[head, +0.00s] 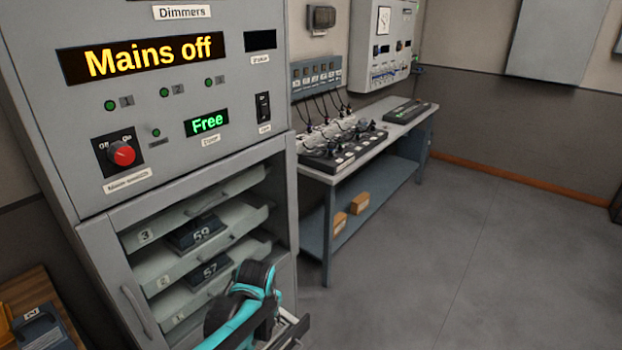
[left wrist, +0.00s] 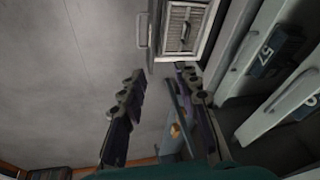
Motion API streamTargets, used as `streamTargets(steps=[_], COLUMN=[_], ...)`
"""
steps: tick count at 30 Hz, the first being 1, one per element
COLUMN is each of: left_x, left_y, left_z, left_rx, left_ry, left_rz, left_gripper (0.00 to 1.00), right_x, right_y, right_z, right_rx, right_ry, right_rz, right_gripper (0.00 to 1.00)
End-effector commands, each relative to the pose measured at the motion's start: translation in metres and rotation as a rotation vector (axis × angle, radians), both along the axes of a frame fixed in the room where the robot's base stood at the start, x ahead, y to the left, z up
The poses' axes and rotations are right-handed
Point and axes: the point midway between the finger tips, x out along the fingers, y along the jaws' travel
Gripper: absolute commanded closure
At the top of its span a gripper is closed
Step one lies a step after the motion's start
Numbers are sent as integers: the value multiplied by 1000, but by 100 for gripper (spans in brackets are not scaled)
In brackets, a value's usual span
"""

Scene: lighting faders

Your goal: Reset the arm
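My left arm (head: 243,300), teal and black, reaches up from the bottom of the head view in front of the open lower part of the dimmer rack (head: 45,115). Its fingertips are not clear there. In the left wrist view my left gripper (left wrist: 160,76) is open, its two dark fingers apart with nothing held between them. The shelf with module 57 (left wrist: 267,52) lies to the right of the fingers, apart from them. My right gripper is in neither view.
The rack's display (head: 148,58) reads "Mains off" above a red knob (head: 122,154); a smaller display (head: 206,122) reads "Free". Modules 59 (head: 195,235) and 57 (head: 208,270) sit on shelves. A bench (head: 330,175) stands behind. The floor (head: 450,260) at right is clear.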

Motion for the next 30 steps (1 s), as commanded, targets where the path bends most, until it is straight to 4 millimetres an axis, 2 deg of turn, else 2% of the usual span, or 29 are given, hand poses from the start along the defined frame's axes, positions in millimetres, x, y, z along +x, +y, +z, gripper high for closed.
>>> streamTargets(steps=[1,6,10,15,21,30], left_x=[-16,-64,-102,-145,-171,-175], left_y=[8,29,42,54,61,62], left_z=[15,52,68,73,70,69], left_rx=[-16,-71,-115,-165,-200,-208], left_ry=[-22,-103,-165,-238,-291,-302], left_rz=[28,113,180,258,311,322], left_gripper=[68,68,68,68,68,68], right_x=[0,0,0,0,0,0], right_y=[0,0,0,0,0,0], right_z=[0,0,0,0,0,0], right_rx=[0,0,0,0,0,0], right_ry=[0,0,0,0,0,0], right_rz=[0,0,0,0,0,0], right_gripper=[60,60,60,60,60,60])
